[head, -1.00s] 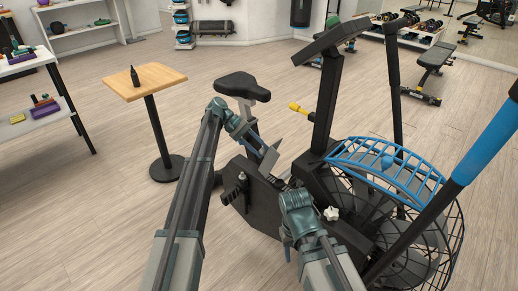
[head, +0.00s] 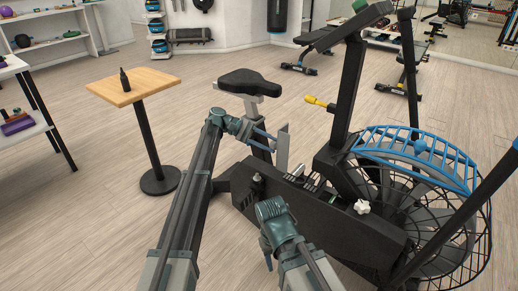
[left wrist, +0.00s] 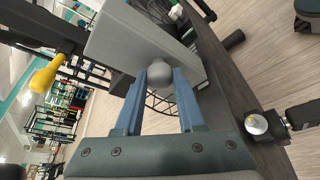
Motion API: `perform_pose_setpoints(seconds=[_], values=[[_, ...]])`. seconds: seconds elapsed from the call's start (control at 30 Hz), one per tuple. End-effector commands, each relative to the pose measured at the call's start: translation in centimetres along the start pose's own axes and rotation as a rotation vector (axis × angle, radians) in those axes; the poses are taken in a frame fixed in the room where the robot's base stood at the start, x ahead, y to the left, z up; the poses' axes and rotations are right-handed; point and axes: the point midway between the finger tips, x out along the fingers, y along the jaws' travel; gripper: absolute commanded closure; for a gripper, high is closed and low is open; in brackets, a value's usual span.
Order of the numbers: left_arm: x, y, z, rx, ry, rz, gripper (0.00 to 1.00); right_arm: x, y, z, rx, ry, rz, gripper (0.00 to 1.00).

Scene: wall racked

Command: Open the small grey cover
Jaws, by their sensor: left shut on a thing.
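The small grey cover (head: 283,148) stands raised, roughly upright, on top of the black body of the exercise bike (head: 320,215), behind the seat post side. My left gripper (head: 273,143) reaches it from the left. In the left wrist view, my left gripper's blue fingers (left wrist: 160,82) are shut on a round grey knob (left wrist: 160,73) on the face of the grey cover (left wrist: 125,38). Beside the cover the top of the bike body shows an opening with small parts (head: 308,180). My right arm's wrist is at the lower middle; its fingers do not show clearly.
The bike's seat (head: 249,83), yellow-ended handle (head: 318,101) and caged fan wheel (head: 440,215) surround the work spot. A small wooden-topped table (head: 133,85) with a dark bottle (head: 124,79) stands to the left. Floor between table and bike is clear.

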Motion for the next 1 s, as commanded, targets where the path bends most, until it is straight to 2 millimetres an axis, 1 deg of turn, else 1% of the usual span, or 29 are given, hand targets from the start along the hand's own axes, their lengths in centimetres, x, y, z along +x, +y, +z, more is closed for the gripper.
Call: perform_pose_setpoints(seconds=[0.03,0.2,0.57,0.6,0.73,1.0], values=[[0.29,0.02,-0.39,-0.004,-0.001,0.006,1.00,0.42,-0.02,-0.01,0.000,0.000,0.001,0.50],[0.74,0.31,-0.36,-0.011,-0.011,0.015,1.00,0.60,-0.02,-0.02,0.000,0.000,0.001,0.50],[0.74,0.36,-0.28,-0.011,-0.013,0.016,1.00,0.57,-0.02,-0.03,0.000,0.000,0.001,0.50],[0.74,0.36,-0.28,-0.011,-0.013,0.016,0.55,0.57,-0.02,-0.03,0.000,0.000,0.001,0.50],[0.77,0.35,-0.23,-0.010,-0.015,0.016,0.31,0.56,-0.02,-0.03,0.000,0.000,0.001,0.50],[0.81,0.34,-0.16,-0.009,-0.017,0.016,0.31,0.56,-0.02,-0.03,0.000,0.000,0.001,0.50]])
